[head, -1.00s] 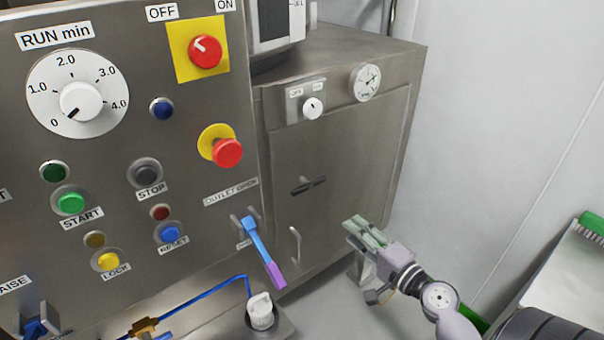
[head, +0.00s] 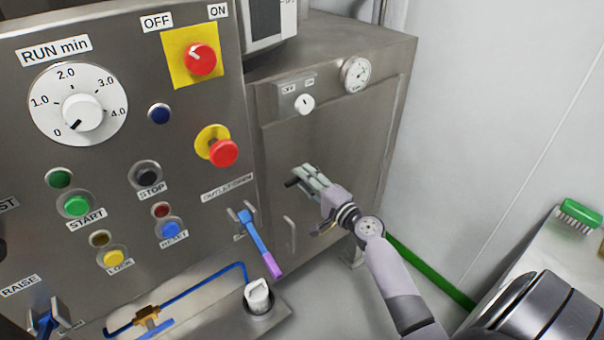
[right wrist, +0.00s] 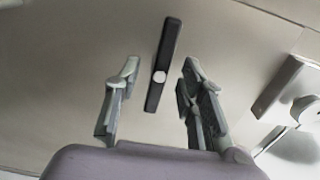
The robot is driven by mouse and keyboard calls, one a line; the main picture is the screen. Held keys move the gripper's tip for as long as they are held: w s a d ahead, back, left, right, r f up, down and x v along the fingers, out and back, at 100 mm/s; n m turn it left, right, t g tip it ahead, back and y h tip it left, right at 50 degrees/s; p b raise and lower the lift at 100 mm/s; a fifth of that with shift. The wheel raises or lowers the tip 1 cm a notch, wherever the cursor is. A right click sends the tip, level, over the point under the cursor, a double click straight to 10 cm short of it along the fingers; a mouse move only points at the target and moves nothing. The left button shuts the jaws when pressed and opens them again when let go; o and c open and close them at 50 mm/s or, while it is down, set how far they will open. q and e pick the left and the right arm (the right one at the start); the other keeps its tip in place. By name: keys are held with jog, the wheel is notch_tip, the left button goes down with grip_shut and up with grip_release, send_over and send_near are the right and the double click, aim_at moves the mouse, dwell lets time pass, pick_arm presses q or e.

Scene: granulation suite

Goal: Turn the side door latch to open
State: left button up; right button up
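The side door latch (head: 290,183) is a short black bar handle on the grey side door (head: 345,140) of the machine. In the head view the right gripper covers most of it and only its left end shows. In the right wrist view the latch (right wrist: 166,50) is a dark bar with a pale round centre. It lies between and just ahead of the fingertips. My right gripper (head: 303,172) is open, with a finger to either side of the bar. I see no clear contact with it. My left gripper is not in view.
A panel with a white dial (head: 77,104), several buttons and a red emergency stop (head: 222,152) stands left. A blue lever with a purple end (head: 262,243) juts out below. A thin door handle (head: 290,233) is under the latch. A green brush (head: 580,216) lies right.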

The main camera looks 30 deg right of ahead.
jog(key=shift+w+a, duration=0.1)
jog(key=shift+w, duration=0.95)
jog(key=shift+c, duration=0.4)
grip_shut()
